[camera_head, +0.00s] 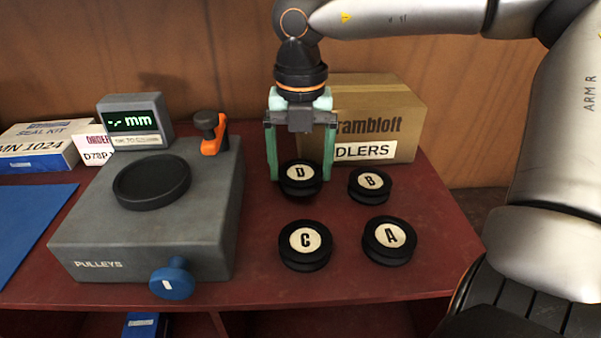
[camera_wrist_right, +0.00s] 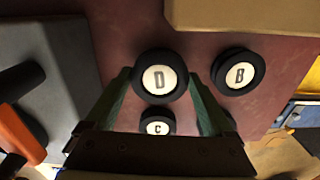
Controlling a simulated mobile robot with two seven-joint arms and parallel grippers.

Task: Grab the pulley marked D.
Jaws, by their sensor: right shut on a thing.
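The pulley marked D (camera_head: 301,174) is a black disc with a cream label, at the back left of a group of pulleys on the red bench top. My right gripper (camera_head: 301,176) points down with its green fingers on either side of pulley D and is shut on it. In the right wrist view, pulley D (camera_wrist_right: 160,77) sits between the fingertips. I cannot tell whether it is lifted off the bench. My left gripper is not in view.
Pulley B (camera_head: 369,184) is close on the right; pulleys C (camera_head: 305,243) and A (camera_head: 389,240) are in front. A cardboard box (camera_head: 390,105) stands behind. A grey measuring device (camera_head: 85,238) with a blue knob (camera_head: 173,277) and orange lever (camera_head: 213,143) stands left.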

